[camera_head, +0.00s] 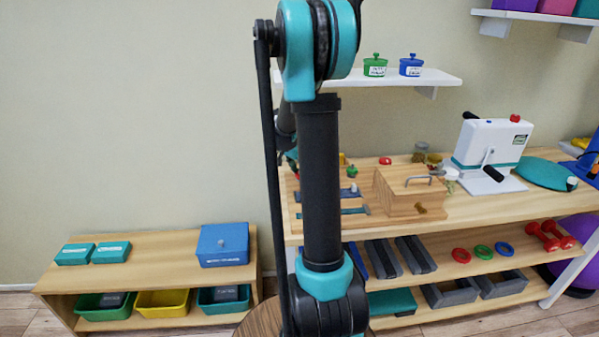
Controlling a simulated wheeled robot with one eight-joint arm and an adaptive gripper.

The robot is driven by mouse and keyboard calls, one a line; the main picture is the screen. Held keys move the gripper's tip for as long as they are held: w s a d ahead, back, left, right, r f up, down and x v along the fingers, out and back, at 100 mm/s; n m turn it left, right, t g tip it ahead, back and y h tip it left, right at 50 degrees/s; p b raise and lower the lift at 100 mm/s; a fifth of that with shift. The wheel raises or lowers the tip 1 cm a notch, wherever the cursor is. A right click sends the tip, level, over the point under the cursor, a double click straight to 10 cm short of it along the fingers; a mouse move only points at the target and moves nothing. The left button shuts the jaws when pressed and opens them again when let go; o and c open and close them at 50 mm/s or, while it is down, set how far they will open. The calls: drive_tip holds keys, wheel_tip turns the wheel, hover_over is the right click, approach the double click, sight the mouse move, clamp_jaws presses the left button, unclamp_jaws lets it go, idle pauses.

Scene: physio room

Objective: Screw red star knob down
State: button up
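A small red knob-like piece (385,160) lies on the back of the wooden workbench (460,208). I cannot tell whether it is star-shaped. Another bit of red (296,176) shows at the left end of the bench, mostly hidden by my arm. A green knob (352,171) stands near a wooden board with dark slots (350,211). A wooden box with a metal handle (400,199) sits beside the board. My arm stands upright across the middle of the view and hides part of the bench. My gripper's fingers are not visible.
A white device with a crank and a red top knob (490,143) stands on the bench at right. Several jars stand behind the box. A low shelf (150,262) with bins is at left. A wall shelf (440,78) holds green and blue pots.

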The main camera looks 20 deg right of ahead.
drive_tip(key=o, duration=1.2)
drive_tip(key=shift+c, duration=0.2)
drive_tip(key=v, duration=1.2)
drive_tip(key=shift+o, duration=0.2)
